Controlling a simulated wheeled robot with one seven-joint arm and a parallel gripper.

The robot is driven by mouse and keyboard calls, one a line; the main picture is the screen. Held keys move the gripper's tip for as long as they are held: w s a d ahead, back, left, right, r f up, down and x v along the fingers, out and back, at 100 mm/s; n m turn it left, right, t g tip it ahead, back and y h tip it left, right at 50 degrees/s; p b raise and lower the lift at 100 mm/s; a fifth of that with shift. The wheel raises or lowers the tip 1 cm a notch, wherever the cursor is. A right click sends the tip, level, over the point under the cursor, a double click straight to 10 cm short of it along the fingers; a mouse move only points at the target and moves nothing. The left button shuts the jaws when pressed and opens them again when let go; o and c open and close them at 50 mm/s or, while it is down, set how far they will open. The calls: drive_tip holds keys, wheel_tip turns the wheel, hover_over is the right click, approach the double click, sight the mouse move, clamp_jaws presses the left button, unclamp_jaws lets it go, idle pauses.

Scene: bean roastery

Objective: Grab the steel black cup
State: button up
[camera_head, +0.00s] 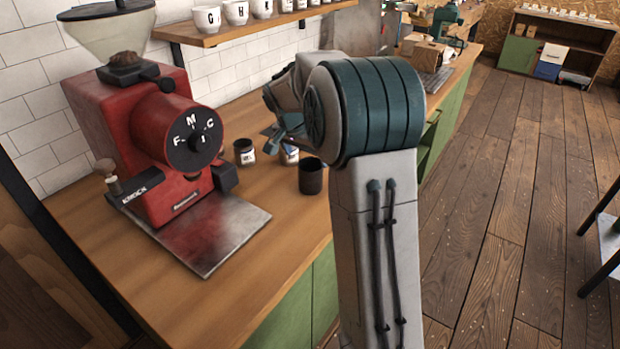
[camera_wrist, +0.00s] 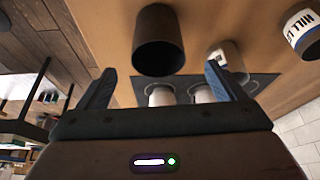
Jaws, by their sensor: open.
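The black cup (camera_head: 311,177) stands upright on the wooden counter near its front edge, to the right of the red grinder. In the wrist view the dark cup (camera_wrist: 158,42) is at the top middle, beyond the fingertips and between their lines. My gripper (camera_head: 279,137) is above the counter, to the upper left of the cup in the head view, and partly hidden by my arm. The cup appears apart from both fingers.
A labelled dark jar (camera_head: 244,152) and another labelled container (camera_head: 289,154) stand close behind the cup. The red grinder (camera_head: 150,130) and its metal tray (camera_head: 213,231) take up the left counter. The wrist view shows pale cups (camera_wrist: 161,96) on a dark plate. Cups line a shelf (camera_head: 240,31) above.

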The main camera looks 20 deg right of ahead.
sight(312, 170)
drive_tip(key=p+x, duration=0.1)
drive_tip(key=x, duration=0.7)
drive_tip(key=shift+d+f, duration=0.2)
drive_tip(key=shift+f, duration=0.05)
drive_tip(key=c, duration=1.1)
